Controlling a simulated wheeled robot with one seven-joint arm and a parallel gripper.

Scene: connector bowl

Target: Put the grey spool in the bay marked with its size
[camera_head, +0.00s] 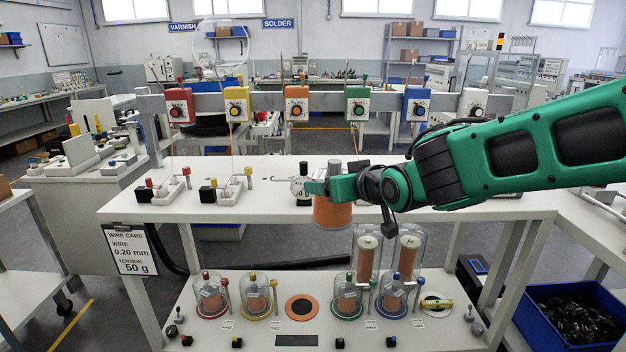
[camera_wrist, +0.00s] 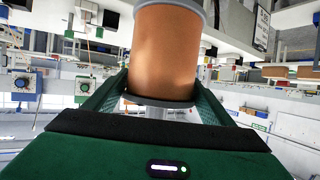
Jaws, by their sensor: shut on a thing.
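The grey spool (camera_head: 333,212), with grey flanges and copper-coloured wire, hangs from my gripper (camera_head: 320,187) above the front of the white bench. In the wrist view the spool (camera_wrist: 168,55) stands between the two green fingers of my gripper (camera_wrist: 158,112), which are shut on its end. Bays line the lower shelf. The orange-ringed bay (camera_head: 301,307) is empty. The white-ringed bay (camera_head: 428,296) at the right has a yellow tube lying across it. The red, yellow, green and blue bays hold spools under clear domes. The bay labels are too small to read.
A wire card (camera_head: 131,250) reads 0.20 mm and 50 g. Two tall domed spools (camera_head: 367,255) rise behind the green and blue bays. Small stands (camera_head: 172,188) sit on the bench at left. A rail with coloured tension units (camera_head: 296,108) crosses behind. A blue bin (camera_head: 580,312) stands at right.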

